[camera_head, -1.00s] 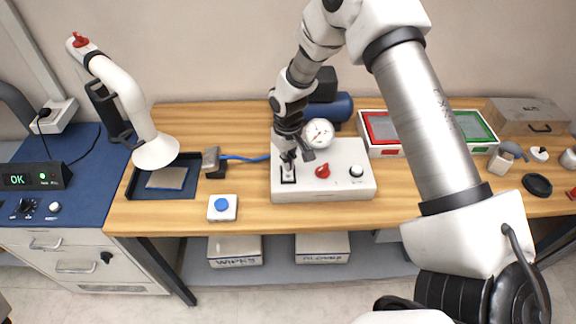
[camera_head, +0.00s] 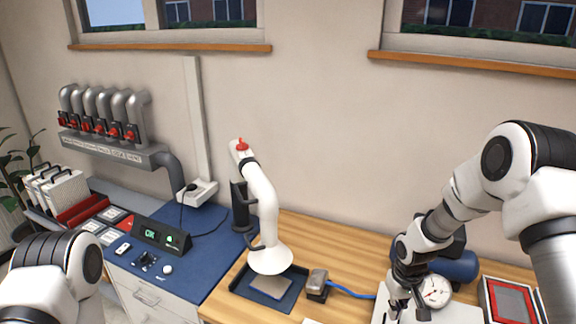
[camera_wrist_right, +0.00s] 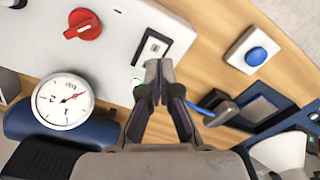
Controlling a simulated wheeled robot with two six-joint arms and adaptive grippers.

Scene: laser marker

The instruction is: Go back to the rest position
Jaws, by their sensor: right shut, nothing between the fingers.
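My right gripper (camera_head: 405,305) is low over the white control box (camera_head: 465,314) in the head view, left of its pressure gauge (camera_head: 433,291). In the right wrist view its fingertips (camera_wrist_right: 158,75) are together and empty. They appear just beside the black-framed switch (camera_wrist_right: 152,47) on the box; whether they touch it I cannot tell. The red knob (camera_wrist_right: 83,24) is further left there. Part of my left arm (camera_head: 55,275) shows at the lower left of the head view, but its gripper is not visible.
A white fume-extractor arm (camera_head: 264,215) stands over a dark tray (camera_head: 240,284) on the wooden bench. A blue-button box (camera_wrist_right: 250,50) sits beside the control box. A blue cylinder (camera_head: 457,268) and a red-lined tray (camera_head: 508,300) are at the right. Red-handled valves (camera_head: 100,128) line the wall.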

